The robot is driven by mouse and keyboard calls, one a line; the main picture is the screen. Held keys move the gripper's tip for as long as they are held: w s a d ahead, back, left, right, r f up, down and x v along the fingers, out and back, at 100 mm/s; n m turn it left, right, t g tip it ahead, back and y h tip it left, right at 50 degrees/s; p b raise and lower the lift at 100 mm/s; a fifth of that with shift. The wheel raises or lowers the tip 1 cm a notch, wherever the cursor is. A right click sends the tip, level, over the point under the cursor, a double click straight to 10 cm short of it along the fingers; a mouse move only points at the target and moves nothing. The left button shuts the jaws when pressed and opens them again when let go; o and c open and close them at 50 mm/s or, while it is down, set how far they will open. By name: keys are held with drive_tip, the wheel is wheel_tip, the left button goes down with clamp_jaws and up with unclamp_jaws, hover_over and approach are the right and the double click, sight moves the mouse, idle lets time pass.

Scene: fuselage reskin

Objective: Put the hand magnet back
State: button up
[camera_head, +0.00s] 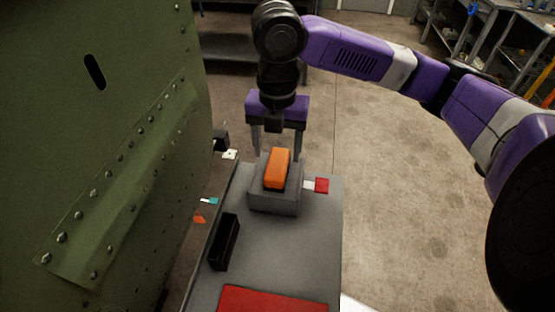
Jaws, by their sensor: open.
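An orange block (277,168), which looks like the hand magnet, sits in a grey raised holder (275,200) on the grey cart top. My gripper (276,150) points down at the far side of the holder. Its two dark fingers are spread apart, one on each side of the orange block, and nothing shows between them in their grip. The fingertips are partly hidden by the holder and the block, so I cannot tell whether they touch either one.
The grey cart top (275,250) carries a black open bin (224,242), a red mat (272,299) and a small red piece (321,186) at the right edge. A green riveted panel (110,150) stands close on the left. Clear floor (410,210) lies to the right.

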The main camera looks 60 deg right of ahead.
sight(278, 162)
wheel_tip(278, 162, up, 7)
drive_tip(key=shift+f, duration=0.2)
idle(0.6)
